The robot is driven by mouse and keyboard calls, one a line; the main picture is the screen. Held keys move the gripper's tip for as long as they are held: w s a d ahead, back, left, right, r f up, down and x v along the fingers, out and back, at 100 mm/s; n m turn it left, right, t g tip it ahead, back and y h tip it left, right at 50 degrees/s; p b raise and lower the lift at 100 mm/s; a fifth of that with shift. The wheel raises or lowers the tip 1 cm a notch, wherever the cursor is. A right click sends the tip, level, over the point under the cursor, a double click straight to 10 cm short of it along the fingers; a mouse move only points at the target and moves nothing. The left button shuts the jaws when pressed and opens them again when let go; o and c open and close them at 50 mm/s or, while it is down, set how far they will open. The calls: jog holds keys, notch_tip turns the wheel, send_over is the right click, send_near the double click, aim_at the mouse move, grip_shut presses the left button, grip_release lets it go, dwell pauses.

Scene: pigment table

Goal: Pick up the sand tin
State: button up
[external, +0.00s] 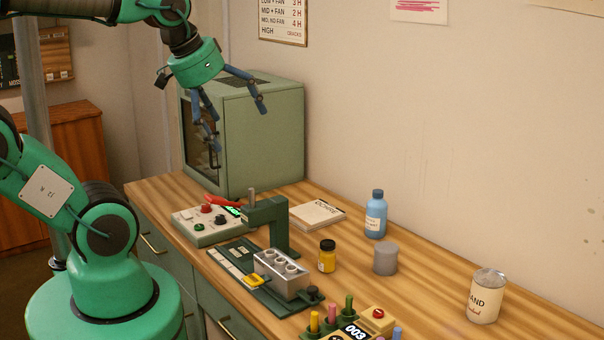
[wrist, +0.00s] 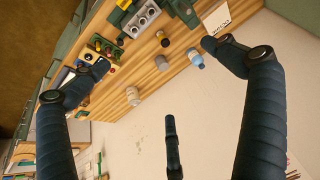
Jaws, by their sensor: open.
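The sand tin (external: 485,297) is a pale cylinder with a cream label and grey top. It stands upright near the right end of the wooden bench, close to the wall. In the wrist view the tin (wrist: 133,95) is small and lies between the spread fingers, nearer the left one. My gripper (external: 236,136) has blue fingers, spread open and empty. It hangs high in front of the green cabinet, well to the left of the tin and apart from it. The fingers (wrist: 155,57) also show large in the wrist view.
A grey cylinder (external: 385,259), blue bottle (external: 376,214) and yellow jar (external: 327,257) stand left of the tin. A green press (external: 268,222), a control box (external: 208,228) and the green cabinet (external: 255,135) stand farther left. Bare bench (external: 430,272) surrounds the tin.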

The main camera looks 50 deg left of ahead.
jog(key=shift+s+a+f, duration=0.15)
jog(key=shift+s+f, duration=0.15)
jog(key=shift+s, duration=0.1)
jog(key=c, duration=0.4)
jog(key=shift+w+r, duration=0.1)
